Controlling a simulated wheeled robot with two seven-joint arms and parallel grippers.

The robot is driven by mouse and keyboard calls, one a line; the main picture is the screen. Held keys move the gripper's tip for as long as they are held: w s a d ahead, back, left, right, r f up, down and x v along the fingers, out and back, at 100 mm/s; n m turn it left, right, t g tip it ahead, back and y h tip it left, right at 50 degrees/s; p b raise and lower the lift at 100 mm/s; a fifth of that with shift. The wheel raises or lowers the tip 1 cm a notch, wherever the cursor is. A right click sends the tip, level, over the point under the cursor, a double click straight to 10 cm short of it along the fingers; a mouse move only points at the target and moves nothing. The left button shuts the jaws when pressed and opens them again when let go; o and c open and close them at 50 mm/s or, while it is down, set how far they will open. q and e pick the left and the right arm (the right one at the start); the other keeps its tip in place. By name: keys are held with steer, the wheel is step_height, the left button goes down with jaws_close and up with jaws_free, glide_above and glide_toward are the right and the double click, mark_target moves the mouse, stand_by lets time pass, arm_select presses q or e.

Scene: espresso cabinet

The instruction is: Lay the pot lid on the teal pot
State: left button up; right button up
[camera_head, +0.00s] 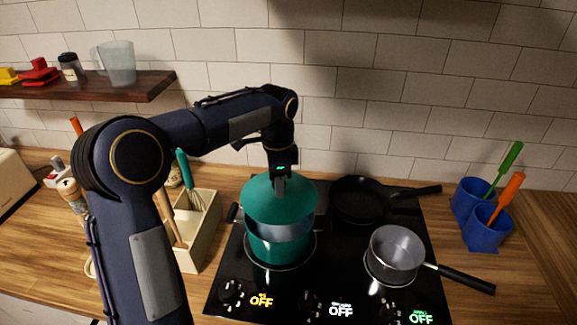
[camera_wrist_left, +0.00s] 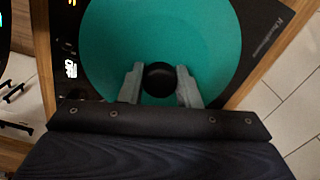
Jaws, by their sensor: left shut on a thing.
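The teal pot (camera_head: 276,248) stands on the left part of the black cooktop. The teal pot lid (camera_head: 262,205) is above the pot, tilted, with part of the pot's inside showing below its edge. My left gripper (camera_head: 279,186) comes down from above and is shut on the lid's knob. In the left wrist view the gripper's two fingers (camera_wrist_left: 160,86) are on either side of the round black knob (camera_wrist_left: 160,77), and the lid (camera_wrist_left: 200,35) fills the middle. Whether the lid touches the pot's rim cannot be told. My right gripper is not in view.
A black frying pan (camera_head: 358,201) and a grey saucepan (camera_head: 394,256) stand right of the pot on the cooktop (camera_head: 335,275). A utensil box (camera_head: 199,232) is close on the left. Blue cups (camera_head: 486,229) stand at the right.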

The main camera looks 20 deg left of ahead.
arm_select(q)
steer(key=shift+w, duration=0.1)
steer(key=shift+s+r, duration=0.15)
steer(key=shift+s, duration=0.1)
steer(key=shift+w, duration=0.1)
steer(key=shift+f, duration=0.7)
steer(key=shift+f+b, duration=1.35)
steer(key=shift+f, duration=0.7)
steer(key=shift+p, duration=0.3)
steer(key=shift+f, duration=0.85)
stand_by(1.7)
